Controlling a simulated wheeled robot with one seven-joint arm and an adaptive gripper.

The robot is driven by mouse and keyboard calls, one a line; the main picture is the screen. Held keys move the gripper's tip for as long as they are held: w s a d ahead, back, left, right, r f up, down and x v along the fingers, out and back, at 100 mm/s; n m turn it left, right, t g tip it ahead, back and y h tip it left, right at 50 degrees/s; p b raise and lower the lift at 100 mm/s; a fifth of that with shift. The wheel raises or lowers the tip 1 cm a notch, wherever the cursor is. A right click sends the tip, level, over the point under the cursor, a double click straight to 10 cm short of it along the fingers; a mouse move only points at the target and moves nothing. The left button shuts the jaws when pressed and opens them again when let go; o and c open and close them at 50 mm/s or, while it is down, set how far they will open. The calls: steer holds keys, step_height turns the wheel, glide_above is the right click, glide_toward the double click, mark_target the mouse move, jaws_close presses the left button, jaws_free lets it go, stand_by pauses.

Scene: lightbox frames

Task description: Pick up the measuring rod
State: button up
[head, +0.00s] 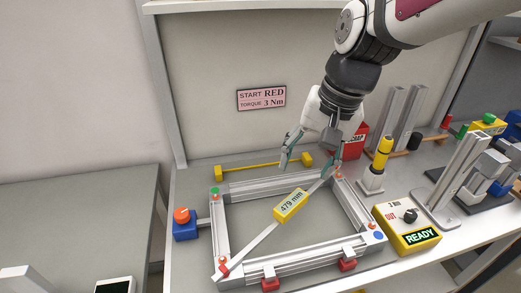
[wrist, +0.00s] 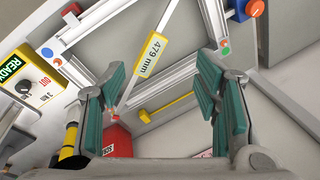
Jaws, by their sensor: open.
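The measuring rod (head: 262,237) is a thin silver bar with a yellow block reading 479 mm. In the wrist view the rod (wrist: 150,52) runs between and beyond my fingers. My gripper (head: 311,168) is open and empty, above the frame's far side, with its teal-padded fingers spread. In the wrist view my gripper (wrist: 160,78) has a wide gap. The right finger partly overlaps the rod's far end in the head view.
A yellow bar with end blocks (head: 262,171) lies behind the frame. A blue block with an orange knob (head: 185,229) is at left. A READY torque box (head: 409,230), a yellow-and-black tool (head: 379,160) and a red bin (head: 354,142) stand at right.

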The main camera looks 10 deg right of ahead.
mark_target(292, 201)
steer(key=w+f+m, duration=0.2)
steer(key=w+f, duration=0.1)
steer(key=f, duration=0.2)
steer(key=w+d+f+m+g+h, duration=0.1)
steer(key=w+f, duration=0.1)
steer(key=f, duration=0.4)
steer(key=w+f+m+g+h, duration=0.1)
steer(key=w+f+m, duration=0.1)
steer(key=f, duration=0.3)
steer(key=shift+w+d+f+m, duration=0.2)
steer(key=shift+w+f+m, duration=0.15)
steer(key=shift+w, duration=0.45)
steer(key=shift+s+d+f, duration=0.1)
steer(key=shift+s+f, duration=0.05)
steer(key=shift+f, duration=2.8)
steer(key=shift+c, duration=0.6)
jaws_close()
